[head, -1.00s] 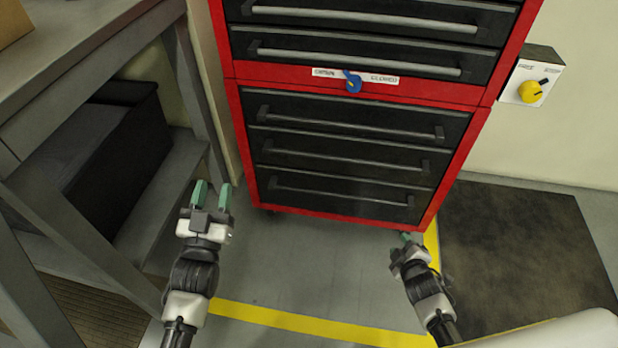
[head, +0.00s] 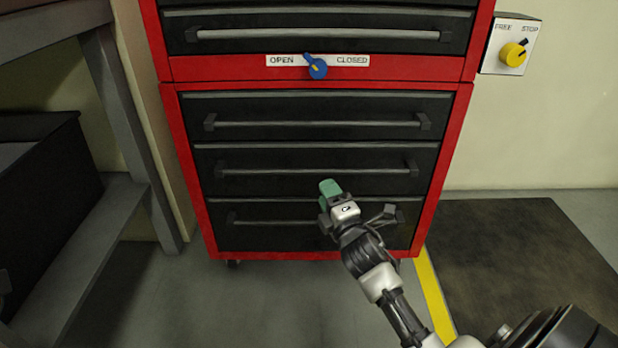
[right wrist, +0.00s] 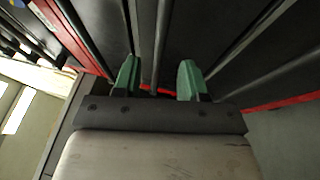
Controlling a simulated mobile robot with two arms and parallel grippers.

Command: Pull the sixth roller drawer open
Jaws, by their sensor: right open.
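The red cabinet (head: 182,170) has black drawers with long bar handles, all flush and shut. Its lower part holds a top drawer (head: 320,105), a middle drawer (head: 270,157) and a bottom drawer (head: 270,238). Which one counts as sixth cannot be told, as the cabinet's top is out of view. My right gripper (head: 330,190) is in front of the bottom two drawers, hiding part of the bottom handle (head: 270,221). In the right wrist view its green fingers (right wrist: 159,80) are apart, with a dark bar (right wrist: 160,45) between them in the picture; contact cannot be told. My left gripper is out of view.
A blue lever (head: 317,69) between OPEN and CLOSED labels tilts toward OPEN. A yellow knob (head: 513,54) sits on a FREE/STOP box at right. A grey bench (head: 60,30) stands at left. Clear floor (head: 220,310) lies before the cabinet.

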